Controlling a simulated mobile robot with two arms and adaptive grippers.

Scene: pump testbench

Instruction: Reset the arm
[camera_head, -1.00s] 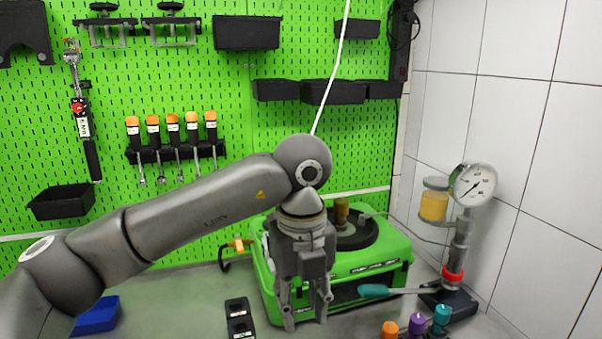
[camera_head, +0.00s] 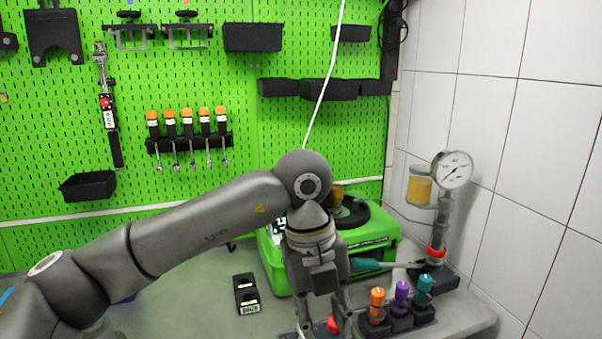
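My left arm comes in from the left, and its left gripper (camera_head: 320,325) points down at the bottom middle of the head view. Its two fingers are apart; their tips are close to the bottom edge. A small red part (camera_head: 333,324) shows beside the right finger; I cannot tell whether it touches the gripper. My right gripper is not in view. The gripper and wrist hide part of the green pump case (camera_head: 370,246) behind them.
Orange (camera_head: 377,298), purple (camera_head: 402,290) and teal (camera_head: 425,284) knobs stand just right of my gripper. A gauge (camera_head: 452,170) on a hand pump stands at the right wall. Bench between holder and arm is clear.

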